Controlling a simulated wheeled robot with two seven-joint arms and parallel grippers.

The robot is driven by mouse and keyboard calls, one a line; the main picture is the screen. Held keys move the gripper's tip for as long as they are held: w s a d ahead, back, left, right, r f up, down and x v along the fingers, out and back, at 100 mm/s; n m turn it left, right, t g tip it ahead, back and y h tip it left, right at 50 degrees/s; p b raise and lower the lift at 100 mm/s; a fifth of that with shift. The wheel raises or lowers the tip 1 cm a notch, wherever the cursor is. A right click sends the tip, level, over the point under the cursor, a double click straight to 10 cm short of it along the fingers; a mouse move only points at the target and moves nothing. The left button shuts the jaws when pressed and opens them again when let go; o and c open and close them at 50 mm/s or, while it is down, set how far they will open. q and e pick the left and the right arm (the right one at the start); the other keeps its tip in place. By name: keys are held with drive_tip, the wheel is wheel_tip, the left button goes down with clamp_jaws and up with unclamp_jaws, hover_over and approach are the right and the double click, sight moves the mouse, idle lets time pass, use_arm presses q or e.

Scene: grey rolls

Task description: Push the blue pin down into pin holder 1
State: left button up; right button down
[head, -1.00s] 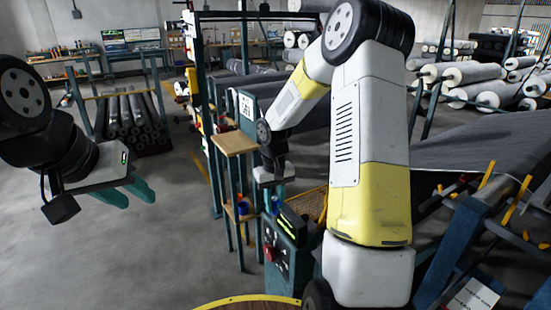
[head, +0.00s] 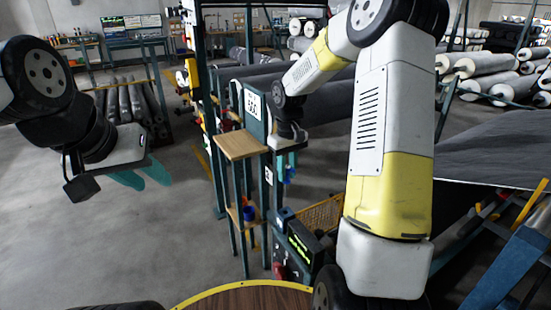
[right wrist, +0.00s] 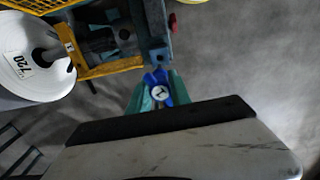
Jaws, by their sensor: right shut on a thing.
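My right gripper (head: 289,176) is beside a teal post, to the right of a small wooden shelf. In the right wrist view its teal fingers (right wrist: 160,95) are closed around the blue pin (right wrist: 155,79), which has a round pale end facing the camera. The pin lies at the end of a teal post (right wrist: 156,45); I cannot tell whether it is inside a holder or only against it. A small white label (head: 268,175) is on the post in the head view; its number is too small to read. My left gripper (head: 142,178) hangs open and empty at the left.
The wooden shelf (head: 241,145) and a lower shelf with a blue cup (head: 249,213) stand left of the right gripper. A control box (head: 304,243) is below it. A white roll (right wrist: 30,62) and yellow frame (right wrist: 105,68) show in the right wrist view.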

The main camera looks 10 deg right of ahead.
sight(287, 182)
idle(0.4)
drive_tip(key=shift+f, duration=2.75)
drive_tip(key=shift+f, duration=0.1)
drive_tip(key=shift+f, duration=3.4)
drive_tip(key=shift+f, duration=0.25)
drive_tip(key=c, duration=1.1)
unclamp_jaws()
